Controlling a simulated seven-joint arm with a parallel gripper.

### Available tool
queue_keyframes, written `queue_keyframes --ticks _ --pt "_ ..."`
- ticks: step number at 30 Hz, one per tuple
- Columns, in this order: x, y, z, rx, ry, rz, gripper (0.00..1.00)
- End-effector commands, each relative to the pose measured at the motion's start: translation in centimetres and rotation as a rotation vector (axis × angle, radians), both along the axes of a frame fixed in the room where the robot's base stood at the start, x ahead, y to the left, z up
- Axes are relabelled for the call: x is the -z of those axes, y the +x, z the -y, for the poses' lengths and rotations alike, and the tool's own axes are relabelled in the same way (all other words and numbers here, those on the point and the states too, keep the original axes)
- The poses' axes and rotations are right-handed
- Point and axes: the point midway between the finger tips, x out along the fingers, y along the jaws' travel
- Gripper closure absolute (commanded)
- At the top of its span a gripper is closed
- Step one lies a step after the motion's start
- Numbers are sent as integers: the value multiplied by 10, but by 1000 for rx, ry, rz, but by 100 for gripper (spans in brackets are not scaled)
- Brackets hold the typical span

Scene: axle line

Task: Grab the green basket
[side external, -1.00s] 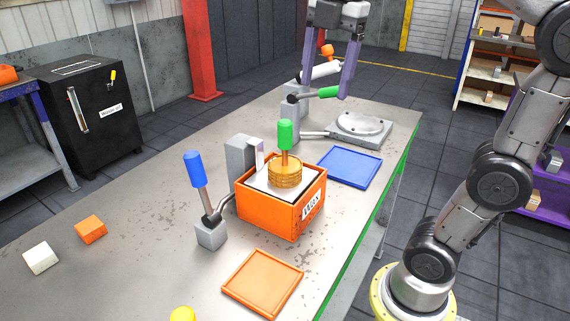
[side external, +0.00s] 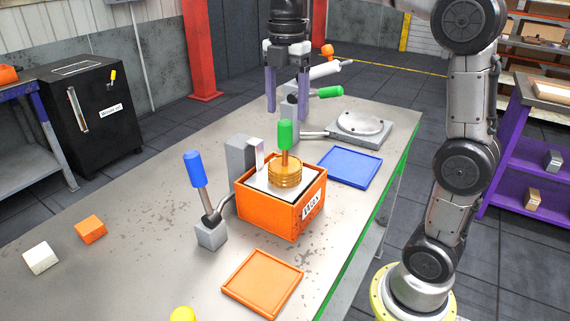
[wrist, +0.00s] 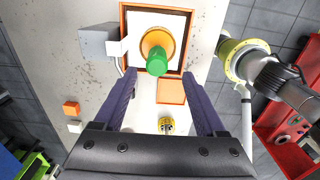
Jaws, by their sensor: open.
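The basket is round and gold-orange (side external: 285,173) with an upright green handle (side external: 285,134). It sits on the white top of an orange box (side external: 268,212). In the wrist view, the green handle (wrist: 157,62) points up toward the camera, with the gold basket (wrist: 152,42) partly hidden under it. My gripper (side external: 287,112) is open and empty, its two purple fingers pointing down. In the side view it appears above and behind the handle. In the wrist view the handle shows just beyond the fingertips, roughly centred between them (wrist: 159,78). The gripper is apart from the handle.
A grey block (side external: 241,160) and a blue-handled lever (side external: 196,172) stand left of the box. A green-handled lever (side external: 327,92) and a round metal plate (side external: 359,124) are behind it. A blue tray (side external: 349,167) and orange tray (side external: 262,284) lie flat. Small orange (side external: 91,229) and white (side external: 41,257) blocks lie left.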

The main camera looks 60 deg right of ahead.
Motion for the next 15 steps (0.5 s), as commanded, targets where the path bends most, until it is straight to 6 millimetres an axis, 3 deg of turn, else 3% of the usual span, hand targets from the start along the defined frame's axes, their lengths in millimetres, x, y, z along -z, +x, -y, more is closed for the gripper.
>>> queue_keyframes --ticks 8,15 --pt "19 1 1 0 0 -1 27" --pt "53 4 2 0 0 -1 27"
